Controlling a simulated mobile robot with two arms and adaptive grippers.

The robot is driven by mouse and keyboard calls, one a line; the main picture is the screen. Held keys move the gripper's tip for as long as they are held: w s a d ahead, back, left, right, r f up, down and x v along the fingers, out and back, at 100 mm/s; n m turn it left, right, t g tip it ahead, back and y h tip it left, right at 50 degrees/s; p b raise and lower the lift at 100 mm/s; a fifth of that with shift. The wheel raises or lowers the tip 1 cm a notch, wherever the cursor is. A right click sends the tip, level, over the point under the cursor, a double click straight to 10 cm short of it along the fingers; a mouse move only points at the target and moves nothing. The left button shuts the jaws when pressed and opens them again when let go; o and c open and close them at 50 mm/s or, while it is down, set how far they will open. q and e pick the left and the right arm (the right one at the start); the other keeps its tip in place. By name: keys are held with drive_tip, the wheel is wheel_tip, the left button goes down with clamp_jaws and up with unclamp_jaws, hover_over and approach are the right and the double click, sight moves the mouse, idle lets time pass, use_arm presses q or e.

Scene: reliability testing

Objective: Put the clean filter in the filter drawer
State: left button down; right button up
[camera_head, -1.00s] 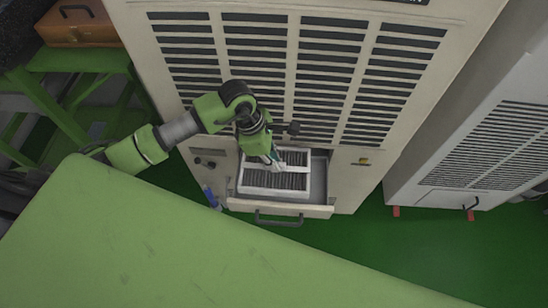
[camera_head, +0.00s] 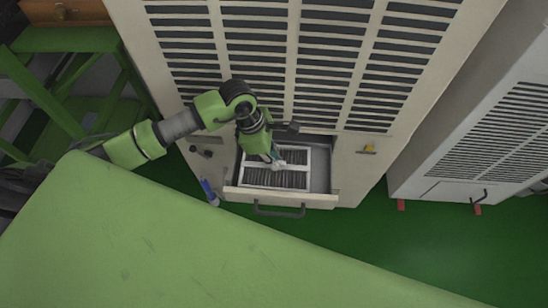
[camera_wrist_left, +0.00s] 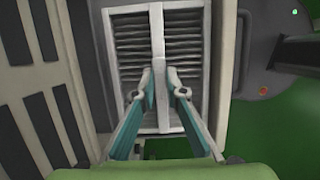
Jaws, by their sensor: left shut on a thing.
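The filter (camera_head: 290,178), a white frame with dark grey slats and a cross bar, lies inside the open filter drawer (camera_head: 322,172), toward its left side. My left gripper (camera_head: 279,164) reaches down into the drawer. In the left wrist view, its teal fingers (camera_wrist_left: 161,92) are closed on the white middle bar of the filter (camera_wrist_left: 184,55). The filter looks level within the drawer; whether it touches the bottom cannot be told. Bare grey drawer floor shows to the right of the filter. My right gripper is not in view.
The drawer belongs to a large beige cabinet (camera_head: 362,160) with slatted vents. Its front handle (camera_head: 280,211) faces the green floor. A blue and white bottle-like object (camera_head: 209,193) stands left of the drawer. A grey cabinet (camera_head: 480,140) is at right. A green surface (camera_head: 150,240) fills the foreground.

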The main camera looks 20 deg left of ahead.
use_arm(q)
drive_tip(key=c, duration=2)
unclamp_jaws()
drive_tip(key=shift+r, duration=0.15)
drive_tip(key=v, duration=1.1)
drive_tip(key=shift+a+r, duration=0.2)
drive_tip(key=shift+r, duration=0.2)
